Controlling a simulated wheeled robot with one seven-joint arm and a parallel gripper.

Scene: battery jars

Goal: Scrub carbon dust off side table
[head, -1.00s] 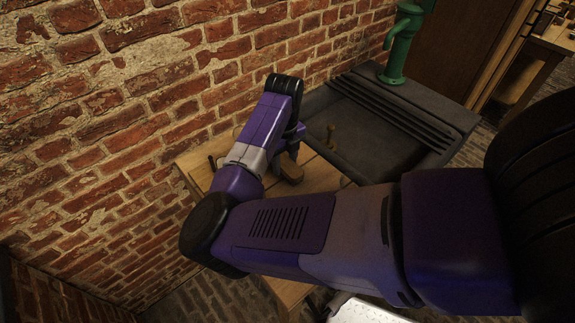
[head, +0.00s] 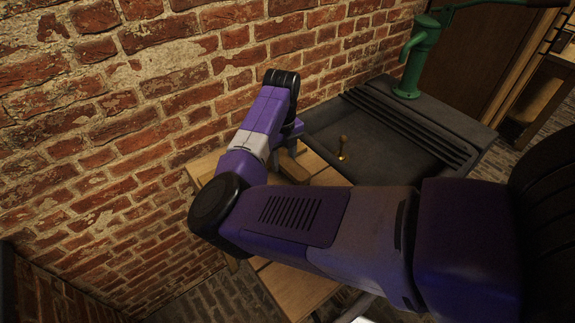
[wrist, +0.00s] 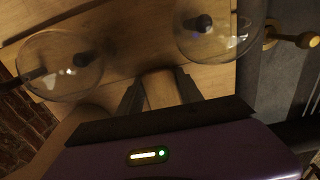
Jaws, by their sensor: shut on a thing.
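The wooden side table (head: 295,290) stands against the brick wall, partly hidden by my arm in the head view. Its planked top (wrist: 205,78) fills much of the wrist view. My gripper (wrist: 160,92) is low over the top, its two dark fingers shut on a wooden block, which looks like the scrubbing brush (wrist: 159,88). The brush (head: 292,181) also shows below my gripper (head: 290,150) in the head view. A dark smudge, perhaps carbon dust (wrist: 130,30), shows on the planks between two glass jars. I cannot tell clearly whether the brush touches the top.
Two round glass jars with dark rods, one left (wrist: 60,65) and one right (wrist: 215,30), stand just beyond the fingers. A dark stone sink (head: 400,135) adjoins the table, with a small brass-coloured piece (head: 343,150) in it. A green pump (head: 415,60) stands behind.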

